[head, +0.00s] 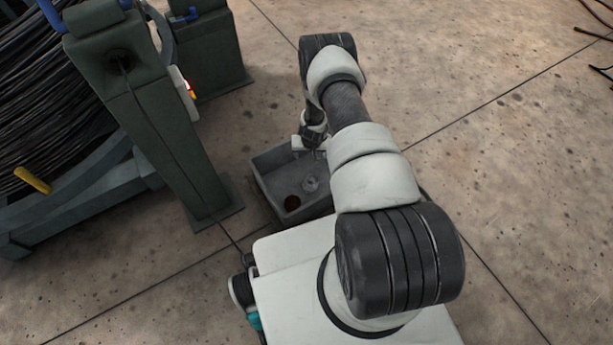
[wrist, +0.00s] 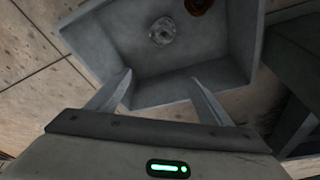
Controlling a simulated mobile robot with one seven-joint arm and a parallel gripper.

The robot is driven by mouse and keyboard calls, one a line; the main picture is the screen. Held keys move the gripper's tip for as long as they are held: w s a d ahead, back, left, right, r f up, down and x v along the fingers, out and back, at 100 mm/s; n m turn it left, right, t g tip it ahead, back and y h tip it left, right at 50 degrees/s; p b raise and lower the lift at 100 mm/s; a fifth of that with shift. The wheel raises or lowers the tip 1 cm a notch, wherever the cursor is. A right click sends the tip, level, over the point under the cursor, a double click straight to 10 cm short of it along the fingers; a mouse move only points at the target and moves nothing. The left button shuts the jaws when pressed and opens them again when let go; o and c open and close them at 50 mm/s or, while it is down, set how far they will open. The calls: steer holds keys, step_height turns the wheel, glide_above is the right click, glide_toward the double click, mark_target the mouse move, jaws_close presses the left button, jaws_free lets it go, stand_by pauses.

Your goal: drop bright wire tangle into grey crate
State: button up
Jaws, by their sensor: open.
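The grey crate (head: 268,189) stands on the floor in front of my base, with its open top facing up. In the wrist view the crate (wrist: 103,48) fills the upper middle. A bright, silvery wire tangle (wrist: 162,31) lies on the crate's floor; it also shows in the head view (head: 310,184). My gripper (wrist: 160,90) is open and empty, over the crate's near wall, with the tangle apart from the fingers and beyond them. In the head view the arm hides part of the crate and the fingertips cannot be made out clearly.
A brown round item (wrist: 198,5) also lies in the crate, and shows in the head view (head: 291,203). A green machine post (head: 165,130) and a large cable drum (head: 40,100) stand to the left. The concrete floor at right is mostly clear.

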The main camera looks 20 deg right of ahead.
steer(key=p+v, duration=0.3)
steer(key=v, duration=1.1)
steer(key=shift+p, duration=0.3)
steer(key=shift+w, duration=0.1)
steer(key=w+a+r+n+t+y, duration=0.1)
steer(key=w+a+r, duration=0.15)
steer(key=r, duration=1.35)
steer(key=w+a+r+n+t+y, duration=0.1)
steer(key=a+r, duration=0.3)
steer(key=r, duration=1.2)
steer(key=s+a+r+n, duration=0.2)
steer(key=s+a+r, duration=0.1)
steer(key=s+r, duration=2.05)
steer(key=s, duration=0.4)
step_height(320, 180, up, 22)
steer(key=s+p, duration=0.1)
steer(key=p, duration=2.1)
steer(key=shift+h, duration=0.4)
